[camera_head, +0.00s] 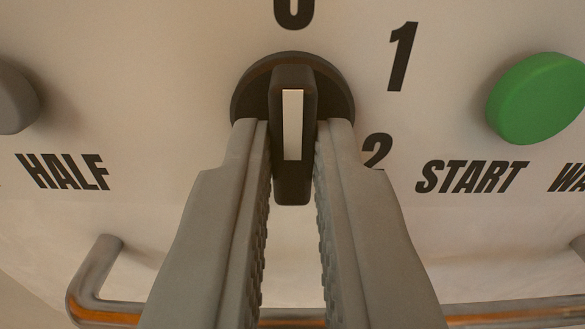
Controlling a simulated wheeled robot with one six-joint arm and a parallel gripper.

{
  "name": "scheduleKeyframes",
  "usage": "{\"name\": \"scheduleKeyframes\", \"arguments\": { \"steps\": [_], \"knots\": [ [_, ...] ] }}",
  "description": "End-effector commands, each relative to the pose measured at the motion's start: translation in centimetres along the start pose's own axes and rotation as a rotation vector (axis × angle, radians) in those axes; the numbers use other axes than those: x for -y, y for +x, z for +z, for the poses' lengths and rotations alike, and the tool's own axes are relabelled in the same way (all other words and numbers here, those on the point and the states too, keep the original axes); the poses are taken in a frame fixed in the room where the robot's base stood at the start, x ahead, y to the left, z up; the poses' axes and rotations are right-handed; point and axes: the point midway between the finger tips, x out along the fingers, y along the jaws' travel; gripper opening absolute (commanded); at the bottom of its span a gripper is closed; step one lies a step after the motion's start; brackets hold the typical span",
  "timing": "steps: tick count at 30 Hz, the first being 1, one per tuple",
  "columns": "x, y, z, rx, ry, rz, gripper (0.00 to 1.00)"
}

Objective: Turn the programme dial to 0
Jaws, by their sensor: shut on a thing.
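The programme dial (292,183) is black, with a round base and a raised grip bar bearing a white pointer stripe. It sits at the upper middle of a pale panel. The grip bar stands upright in the picture, with the stripe towards the mark 0 (293,10), which is partly cut off at the top edge. The marks 1 and 2 are to the right of the dial, and the 2 is partly hidden by a finger. My gripper (292,140) is shut on the grip bar, one grey ridged finger on each side.
A green button (537,98) labelled START is on the right. A grey button (14,98) is at the left edge, near the label HALF. A metal bar handle (100,290) runs across below the panel, behind my fingers.

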Motion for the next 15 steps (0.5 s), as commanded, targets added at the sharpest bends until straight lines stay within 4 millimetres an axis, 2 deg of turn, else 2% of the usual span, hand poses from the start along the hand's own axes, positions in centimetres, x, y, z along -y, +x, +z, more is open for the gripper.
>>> {"name": "scheduleKeyframes", "arguments": {
  "steps": [4,5,8,15],
  "knots": [
    [-0.01,-0.02,0.07,0.001,0.000,0.000,0.00],
    [-0.01,-0.02,0.07,0.001,0.000,0.000,0.14],
    [-0.01,-0.01,0.05,0.001,0.000,0.000,0.33],
    [0.00,-0.01,0.02,0.000,0.001,0.000,0.34]
  ]
}}
